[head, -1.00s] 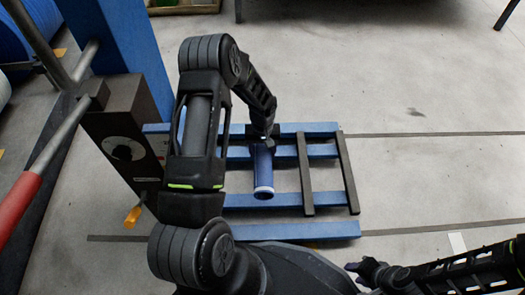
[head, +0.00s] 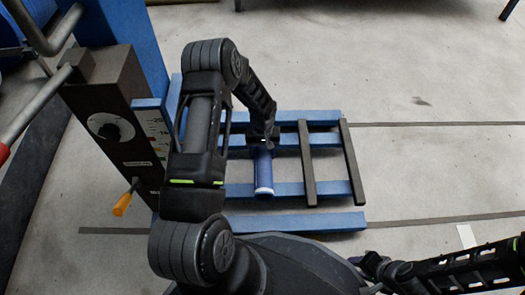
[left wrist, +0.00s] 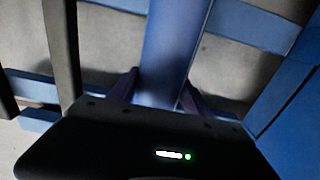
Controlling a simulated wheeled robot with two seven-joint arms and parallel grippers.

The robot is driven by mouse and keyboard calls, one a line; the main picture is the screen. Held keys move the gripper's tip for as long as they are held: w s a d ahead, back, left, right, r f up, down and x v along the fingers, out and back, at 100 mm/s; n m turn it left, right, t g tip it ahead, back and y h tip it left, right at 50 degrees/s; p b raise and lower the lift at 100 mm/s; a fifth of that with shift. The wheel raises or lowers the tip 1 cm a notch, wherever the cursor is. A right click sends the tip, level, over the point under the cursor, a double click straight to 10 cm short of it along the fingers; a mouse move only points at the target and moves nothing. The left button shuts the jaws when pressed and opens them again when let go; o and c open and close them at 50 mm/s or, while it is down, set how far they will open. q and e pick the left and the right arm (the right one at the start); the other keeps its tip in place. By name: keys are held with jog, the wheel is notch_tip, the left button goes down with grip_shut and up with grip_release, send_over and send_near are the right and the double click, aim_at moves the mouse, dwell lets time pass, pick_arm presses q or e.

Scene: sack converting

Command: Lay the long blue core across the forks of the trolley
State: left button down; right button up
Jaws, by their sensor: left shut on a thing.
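The long blue core (head: 264,172) lies lengthwise toward me over the blue forks of the trolley (head: 325,188), with its pale open end near the front inner fork. My left gripper (head: 263,142) is shut on the core from above, near its far part. In the left wrist view the core (left wrist: 172,45) runs between the two fingers (left wrist: 158,92), crossing the blue bars. I cannot tell whether the core touches the forks or hangs just above them. My right arm is at the lower right; its gripper is not clearly in view.
Two dark crossbars (head: 307,165) lie over the forks right of the core. A dark post with a dial (head: 110,128) and an orange-handled lever (head: 124,200) stands at the left, beside a blue upright.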

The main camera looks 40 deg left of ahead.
aim_at(262, 149)
pick_arm(q)
jog(key=shift+f+b, duration=0.8)
jog(key=shift+f, duration=0.8)
jog(key=shift+c, duration=2)
grip_release()
jog(key=shift+f, duration=0.1)
notch_tip(262, 149, up, 8)
jog(key=p, duration=0.4)
jog(key=shift+f, duration=0.1)
